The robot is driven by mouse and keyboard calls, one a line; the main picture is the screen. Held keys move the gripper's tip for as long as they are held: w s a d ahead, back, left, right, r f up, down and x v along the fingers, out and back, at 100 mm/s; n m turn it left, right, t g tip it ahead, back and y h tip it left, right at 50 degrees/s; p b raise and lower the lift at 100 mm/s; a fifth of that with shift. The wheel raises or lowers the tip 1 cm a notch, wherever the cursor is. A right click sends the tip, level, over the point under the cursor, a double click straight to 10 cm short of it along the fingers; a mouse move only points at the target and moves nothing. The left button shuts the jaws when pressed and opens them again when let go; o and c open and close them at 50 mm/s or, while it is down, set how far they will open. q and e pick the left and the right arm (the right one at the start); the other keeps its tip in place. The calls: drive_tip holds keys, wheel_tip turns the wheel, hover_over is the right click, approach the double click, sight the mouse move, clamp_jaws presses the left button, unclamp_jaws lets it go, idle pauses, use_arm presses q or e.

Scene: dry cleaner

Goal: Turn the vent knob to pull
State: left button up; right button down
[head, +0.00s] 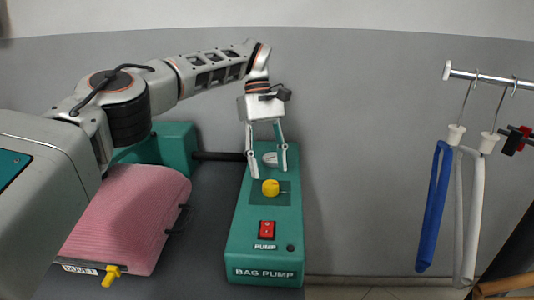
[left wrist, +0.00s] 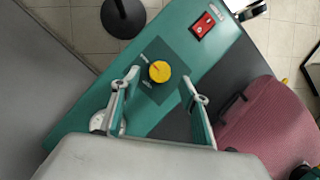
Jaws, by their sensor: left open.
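The yellow round knob (head: 270,188) sits on a dark panel on top of the green bag pump (head: 262,272). In the left wrist view the knob (left wrist: 159,71) carries a small dark mark, and the small labels around it are too small to read. My left gripper (head: 270,174) is open and points down over the pump, its fingertips just behind the knob in the head view. In the left wrist view the open fingers (left wrist: 160,77) stand on both sides of the knob, with gaps; contact cannot be told. My right gripper is not seen.
A red rocker switch (head: 267,230) is on the pump's front part; a round gauge-like part (head: 270,159) is behind the knob. A pink bag (head: 135,212) with a yellow valve (head: 111,276) lies left.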

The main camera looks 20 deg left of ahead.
use_arm(q)
drive_tip(key=shift+v, duration=1.85)
